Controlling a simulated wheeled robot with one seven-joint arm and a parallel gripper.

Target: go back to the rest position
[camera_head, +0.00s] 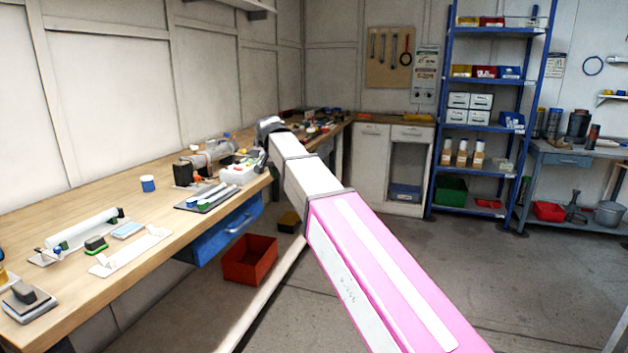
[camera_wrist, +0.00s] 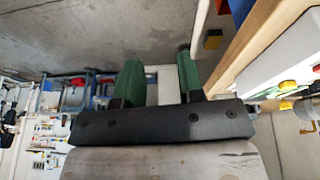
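My arm stretches from the lower right up to the workbench (camera_head: 150,215) in the head view. Its dark wrist end is by the bench's front edge, and the fingers are hidden there. In the wrist view my gripper (camera_wrist: 158,73) shows two green fingers standing apart. A pale patch shows between them; it looks like background, and I see nothing clamped. A long white tube-like part (camera_head: 82,232) lies on the bench at the left.
A blue drawer (camera_head: 228,232) hangs under the bench, with a red bin (camera_head: 250,260) on the floor below. A blue shelf rack (camera_head: 485,120) and white cabinet (camera_head: 370,165) stand behind. A grey side bench (camera_head: 572,160) is at right. Floor right of my arm is clear.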

